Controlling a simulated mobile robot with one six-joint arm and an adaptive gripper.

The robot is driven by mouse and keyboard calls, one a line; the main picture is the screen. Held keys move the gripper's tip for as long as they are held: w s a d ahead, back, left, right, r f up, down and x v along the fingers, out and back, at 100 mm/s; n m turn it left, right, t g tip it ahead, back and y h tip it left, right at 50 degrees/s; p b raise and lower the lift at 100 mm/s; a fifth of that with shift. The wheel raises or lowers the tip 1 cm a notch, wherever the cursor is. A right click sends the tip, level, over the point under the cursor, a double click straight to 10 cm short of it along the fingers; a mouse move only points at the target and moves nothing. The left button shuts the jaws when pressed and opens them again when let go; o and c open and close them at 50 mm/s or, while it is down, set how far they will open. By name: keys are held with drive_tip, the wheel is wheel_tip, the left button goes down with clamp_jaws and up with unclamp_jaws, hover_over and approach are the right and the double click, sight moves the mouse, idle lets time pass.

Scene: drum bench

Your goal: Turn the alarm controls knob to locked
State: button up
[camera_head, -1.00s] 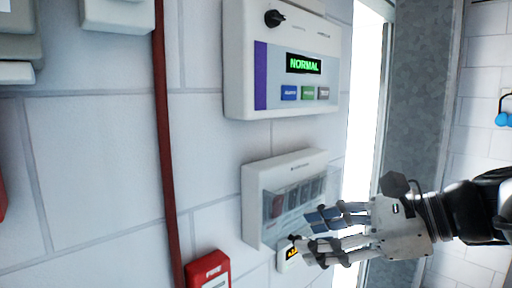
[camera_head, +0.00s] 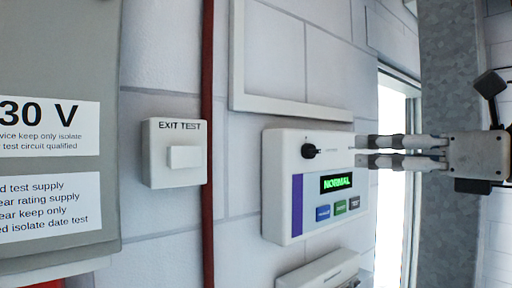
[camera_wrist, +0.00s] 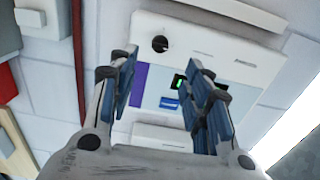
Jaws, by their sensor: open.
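The alarm panel (camera_head: 282,185) is a white wall box with a purple stripe, a green NORMAL display (camera_head: 336,182) and several coloured buttons. Its black knob (camera_head: 309,151) sits at the upper left of the panel face, its pointer toward the right. The knob also shows in the wrist view (camera_wrist: 160,44), beyond the fingertips. My gripper (camera_head: 358,151) is open and empty, to the right of the knob at about its height in the head view. In the wrist view its fingers (camera_wrist: 160,66) stand apart in front of the panel. I cannot tell the gap to the panel.
A white EXIT TEST box (camera_head: 160,178) and a red pipe (camera_head: 208,130) are left of the panel. A grey cabinet (camera_head: 110,130) is at far left. Another white case (camera_head: 318,270) is just below the panel. A bright doorway (camera_head: 391,200) and a grey post (camera_head: 440,60) are on the right.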

sight(317, 150)
drive_tip(key=p+x, duration=0.1)
drive_tip(key=x, duration=1.1)
drive_tip(key=shift+w+p, duration=0.15)
drive_tip(key=shift+p, duration=0.2)
drive_tip(key=shift+c, duration=0.6)
drive_tip(key=c, duration=0.9)
